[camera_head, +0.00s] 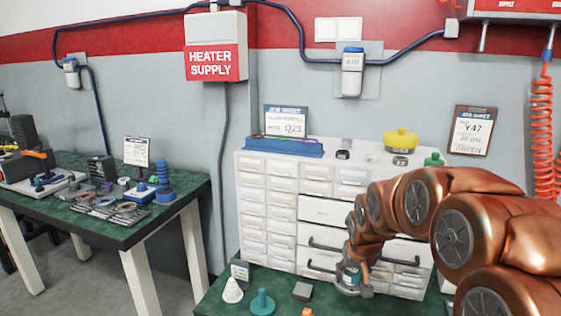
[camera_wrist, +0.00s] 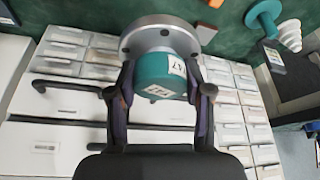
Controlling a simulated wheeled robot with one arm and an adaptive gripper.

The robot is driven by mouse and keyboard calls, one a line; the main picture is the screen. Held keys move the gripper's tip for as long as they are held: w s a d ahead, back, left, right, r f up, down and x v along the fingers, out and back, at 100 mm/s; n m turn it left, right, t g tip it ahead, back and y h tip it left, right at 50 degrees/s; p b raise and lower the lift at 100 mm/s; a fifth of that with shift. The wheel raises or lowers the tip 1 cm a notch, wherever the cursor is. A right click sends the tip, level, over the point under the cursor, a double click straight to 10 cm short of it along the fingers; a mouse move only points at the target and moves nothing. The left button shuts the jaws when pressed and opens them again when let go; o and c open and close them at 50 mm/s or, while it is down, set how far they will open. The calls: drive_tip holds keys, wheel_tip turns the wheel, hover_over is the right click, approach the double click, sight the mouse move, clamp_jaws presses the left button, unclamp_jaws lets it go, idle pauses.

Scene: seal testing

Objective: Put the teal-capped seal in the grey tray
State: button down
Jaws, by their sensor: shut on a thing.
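My gripper (camera_head: 354,280) is low in front of the white drawer cabinet, above the right-hand green bench. In the wrist view its two dark fingers (camera_wrist: 160,92) are shut on the sides of the teal-capped seal (camera_wrist: 160,74). The seal has a teal cap with white labels and a round grey metal flange (camera_wrist: 150,28) beyond it. In the head view the seal (camera_head: 347,289) is small and partly hidden by my gripper. Whether it touches the bench is hard to tell. I cannot pick out the grey tray with certainty.
On the right-hand bench stand a white cone (camera_head: 232,291), a teal spindle (camera_head: 262,303) and a grey block (camera_head: 302,291). The drawer cabinet (camera_head: 283,215) rises close behind my gripper, with dark protruding handles. The left bench (camera_head: 185,183) holds several loose parts.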

sight(354, 271)
drive_tip(key=shift+w+p+v, duration=0.15)
drive_tip(key=shift+p+v, duration=0.6)
drive_tip(key=shift+p, duration=0.7)
drive_tip(key=shift+w+p+v, duration=0.1)
drive_tip(key=shift+p+v, duration=0.65)
drive_tip(key=shift+p, duration=0.7)
drive_tip(key=p+v, duration=0.2)
drive_tip(key=p, duration=0.2)
drive_tip(key=r+p, duration=0.1)
drive_tip(key=p, duration=0.2)
drive_tip(key=shift+s+p, duration=0.3)
drive_tip(key=shift+s, duration=0.1)
drive_tip(key=shift+s+p, duration=0.15)
drive_tip(key=shift+p, duration=0.2)
